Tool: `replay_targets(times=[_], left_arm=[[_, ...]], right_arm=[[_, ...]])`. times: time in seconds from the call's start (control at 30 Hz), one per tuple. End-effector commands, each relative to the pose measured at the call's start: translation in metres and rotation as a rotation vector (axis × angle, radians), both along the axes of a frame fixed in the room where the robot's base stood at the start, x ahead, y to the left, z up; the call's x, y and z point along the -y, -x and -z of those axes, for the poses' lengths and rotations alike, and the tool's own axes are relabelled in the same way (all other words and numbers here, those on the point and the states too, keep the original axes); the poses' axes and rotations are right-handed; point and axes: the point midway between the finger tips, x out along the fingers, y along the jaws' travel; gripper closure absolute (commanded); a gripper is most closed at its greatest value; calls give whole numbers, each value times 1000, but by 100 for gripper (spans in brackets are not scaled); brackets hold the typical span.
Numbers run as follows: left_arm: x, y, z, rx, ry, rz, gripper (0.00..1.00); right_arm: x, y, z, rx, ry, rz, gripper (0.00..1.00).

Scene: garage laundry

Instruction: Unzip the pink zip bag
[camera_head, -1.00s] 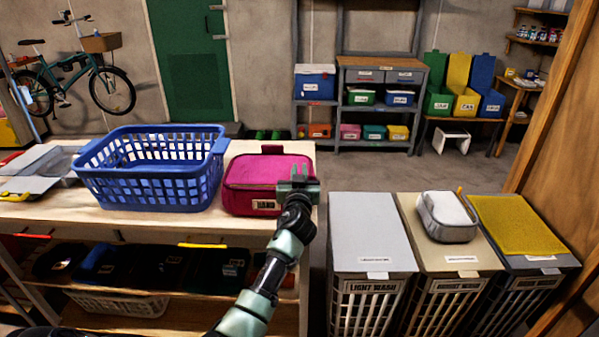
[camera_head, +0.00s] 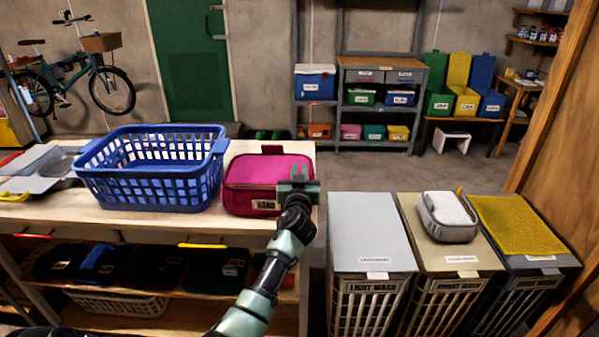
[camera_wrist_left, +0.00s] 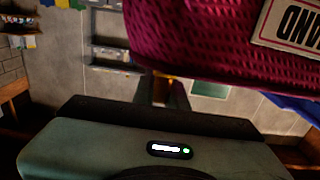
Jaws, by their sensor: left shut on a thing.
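The pink zip bag (camera_head: 262,178) sits upright on the wooden bench beside the blue basket, its lid down, with a dark zip line around it and a white label on its front. My left gripper (camera_head: 298,180) is at the bag's front right corner, shut on a small part there that looks like the zip pull; the fingers hide it. In the left wrist view the bag (camera_wrist_left: 225,35) fills the upper right, with its label upside down, and the gripper (camera_wrist_left: 158,84) shows below it. My right gripper is not in view.
The blue laundry basket (camera_head: 150,170) stands close left of the bag. A lower shelf (camera_head: 190,318) holds dark bins. Open floor lies behind the bench.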

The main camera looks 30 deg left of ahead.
Motion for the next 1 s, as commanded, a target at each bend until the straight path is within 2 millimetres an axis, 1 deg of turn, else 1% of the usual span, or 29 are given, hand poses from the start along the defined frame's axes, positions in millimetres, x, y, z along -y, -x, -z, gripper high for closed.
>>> replay_targets(times=[0.17, 0.27, 0.33, 0.47, 0.7, 0.8, 0.9, 1.0], left_arm=[[-4, 2, 1, -2, 1, -1, 100], [-13, 8, 0, -3, 1, -3, 100], [-24, 15, 0, -3, -1, -2, 100], [-51, 32, -1, -4, -1, -4, 100], [-107, 66, -2, -5, -2, -4, 100], [-127, 78, -2, -4, -2, -3, 100], [-143, 88, -1, -4, -2, -2, 100], [-154, 95, 0, -4, -1, -2, 100]], right_arm=[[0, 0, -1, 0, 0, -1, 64], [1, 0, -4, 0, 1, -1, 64], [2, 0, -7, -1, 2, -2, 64], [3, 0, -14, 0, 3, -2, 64], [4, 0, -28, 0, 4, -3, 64], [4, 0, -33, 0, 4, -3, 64], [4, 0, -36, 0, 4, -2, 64], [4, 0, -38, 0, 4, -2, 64]])
